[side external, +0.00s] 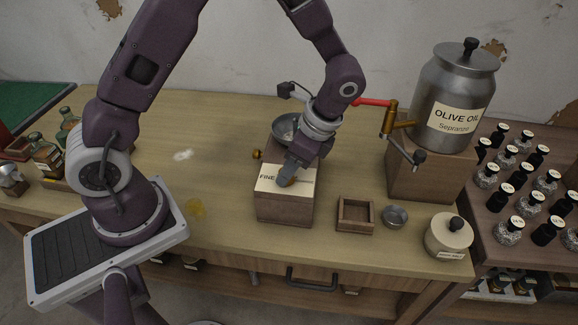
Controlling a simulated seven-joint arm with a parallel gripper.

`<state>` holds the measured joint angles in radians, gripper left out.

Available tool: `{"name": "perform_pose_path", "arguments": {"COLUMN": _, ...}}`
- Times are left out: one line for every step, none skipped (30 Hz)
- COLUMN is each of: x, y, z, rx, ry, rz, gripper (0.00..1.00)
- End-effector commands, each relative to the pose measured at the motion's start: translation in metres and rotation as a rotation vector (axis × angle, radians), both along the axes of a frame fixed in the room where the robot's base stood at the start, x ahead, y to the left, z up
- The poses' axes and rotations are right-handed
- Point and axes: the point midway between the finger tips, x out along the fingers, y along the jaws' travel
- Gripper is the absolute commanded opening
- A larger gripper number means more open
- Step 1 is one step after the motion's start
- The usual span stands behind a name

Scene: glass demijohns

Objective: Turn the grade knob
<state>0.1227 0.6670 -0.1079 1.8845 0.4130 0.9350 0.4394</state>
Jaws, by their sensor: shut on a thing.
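The grinder box (284,208) stands on the wooden bench near the middle of the side external view. A cream label (266,178) reading "FINE" covers its upper front; the rest of the wording is hidden by my gripper. A metal bowl (284,130) sits on its top, partly behind my wrist. My gripper (287,182) reaches down to the front label and is shut on the grade knob (294,182). Only a small brownish bit of the knob shows beside the fingers. How far the knob is turned cannot be seen.
An olive oil can (452,100) with a brass tap stands on a wooden block (425,180) at right. A small wooden tray (355,216), a metal cup (395,216) and a lidded jar (448,237) sit along the front right. Left of the grinder the bench (215,150) is mostly clear.

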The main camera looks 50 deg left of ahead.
Motion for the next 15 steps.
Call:
{"name": "perform_pose_path", "arguments": {"x": 0.0006, "y": -0.0007, "z": 0.0004, "rx": -0.001, "ry": -0.002, "rz": -0.02, "gripper": 0.0}}
{"name": "perform_pose_path", "arguments": {"x": 0.0006, "y": -0.0006, "z": 0.0004, "rx": -0.001, "ry": -0.002, "rz": -0.031, "gripper": 0.0}}
{"name": "perform_pose_path", "arguments": {"x": 0.0004, "y": -0.0007, "z": 0.0004, "rx": 0.0, "ry": -0.003, "rz": -0.042, "gripper": 0.0}}
{"name": "perform_pose_path", "arguments": {"x": 0.0003, "y": -0.0008, "z": 0.0004, "rx": -0.001, "ry": -0.002, "rz": -0.049, "gripper": 0.0}}
{"name": "perform_pose_path", "arguments": {"x": 0.0002, "y": -0.0008, "z": 0.0003, "rx": -0.001, "ry": -0.002, "rz": -0.057, "gripper": 0.0}}
{"name": "perform_pose_path", "arguments": {"x": 0.0001, "y": -0.0009, "z": 0.0003, "rx": -0.001, "ry": -0.002, "rz": -0.064, "gripper": 0.0}}
{"name": "perform_pose_path", "arguments": {"x": 0.0001, "y": -0.0009, "z": 0.0003, "rx": -0.001, "ry": -0.002, "rz": -0.07, "gripper": 0.0}}
{"name": "perform_pose_path", "arguments": {"x": 0.0, "y": -0.0009, "z": 0.0003, "rx": -0.001, "ry": -0.001, "rz": -0.075, "gripper": 0.0}}
{"name": "perform_pose_path", "arguments": {"x": 0.0, "y": -0.0008, "z": 0.0003, "rx": -0.001, "ry": -0.002, "rz": -0.079, "gripper": 0.0}}
{"name": "perform_pose_path", "arguments": {"x": 0.0, "y": -0.0008, "z": 0.0003, "rx": -0.001, "ry": -0.002, "rz": -0.082, "gripper": 0.0}}
{"name": "perform_pose_path", "arguments": {"x": 0.0, "y": -0.0008, "z": 0.0003, "rx": -0.001, "ry": -0.002, "rz": -0.085, "gripper": 0.0}}
{"name": "perform_pose_path", "arguments": {"x": 0.0, "y": -0.0008, "z": 0.0003, "rx": -0.001, "ry": -0.002, "rz": -0.087, "gripper": 0.0}}
{"name": "perform_pose_path", "arguments": {"x": 0.0, "y": -0.0007, "z": 0.0002, "rx": -0.001, "ry": -0.001, "rz": -0.088, "gripper": 0.0}}
{"name": "perform_pose_path", "arguments": {"x": 0.0, "y": -0.0007, "z": 0.0002, "rx": -0.001, "ry": -0.002, "rz": -0.088, "gripper": 0.0}}
{"name": "perform_pose_path", "arguments": {"x": 0.0, "y": -0.0007, "z": 0.0002, "rx": -0.001, "ry": -0.002, "rz": -0.088, "gripper": 0.0}}
